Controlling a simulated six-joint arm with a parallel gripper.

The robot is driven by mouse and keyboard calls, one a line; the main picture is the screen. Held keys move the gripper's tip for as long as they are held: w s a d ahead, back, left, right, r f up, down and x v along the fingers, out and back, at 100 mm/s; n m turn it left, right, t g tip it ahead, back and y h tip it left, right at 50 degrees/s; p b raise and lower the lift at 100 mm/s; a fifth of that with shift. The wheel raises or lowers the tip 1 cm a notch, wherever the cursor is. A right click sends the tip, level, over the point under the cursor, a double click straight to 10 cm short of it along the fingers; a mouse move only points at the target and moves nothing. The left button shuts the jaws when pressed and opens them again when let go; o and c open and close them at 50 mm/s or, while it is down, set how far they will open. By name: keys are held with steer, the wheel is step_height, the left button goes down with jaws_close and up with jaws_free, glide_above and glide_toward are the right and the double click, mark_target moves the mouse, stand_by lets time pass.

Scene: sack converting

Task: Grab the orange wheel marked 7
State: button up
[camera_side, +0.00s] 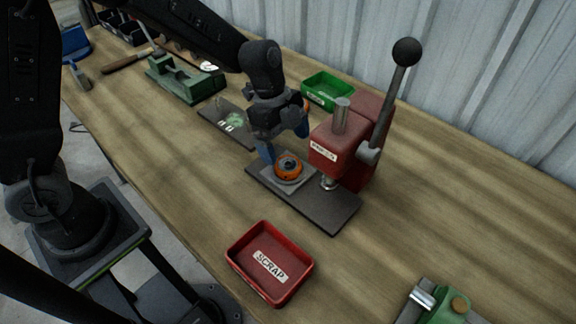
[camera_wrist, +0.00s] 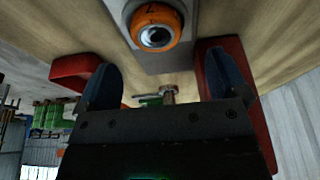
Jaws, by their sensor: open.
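The orange wheel (camera_side: 288,167) sits on a light square plate on the dark base of the red press. It also shows at the top of the wrist view (camera_wrist: 157,27), with a dark mark like a 7 on its rim and a silvery centre. My gripper (camera_side: 284,146) is just above and behind the wheel in the side view, pointing down. In the wrist view its two blue fingers (camera_wrist: 163,75) are spread apart with nothing between them. The wheel lies beyond the fingertips, not between them.
The red press (camera_side: 338,150) with its long black-knobbed lever stands close to the right of my gripper. A red SCRAP tray (camera_side: 284,251) is in front. A green tray (camera_side: 329,85) and a dark plate (camera_side: 222,117) lie behind.

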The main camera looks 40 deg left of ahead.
mark_target(289, 164)
steer(key=x, duration=0.4)
steer(key=shift+s+a+f, duration=0.15)
steer(key=shift+f, duration=0.15)
steer(key=c, duration=1.2)
steer(key=shift+o, duration=0.2)
steer(key=shift+r, duration=0.2)
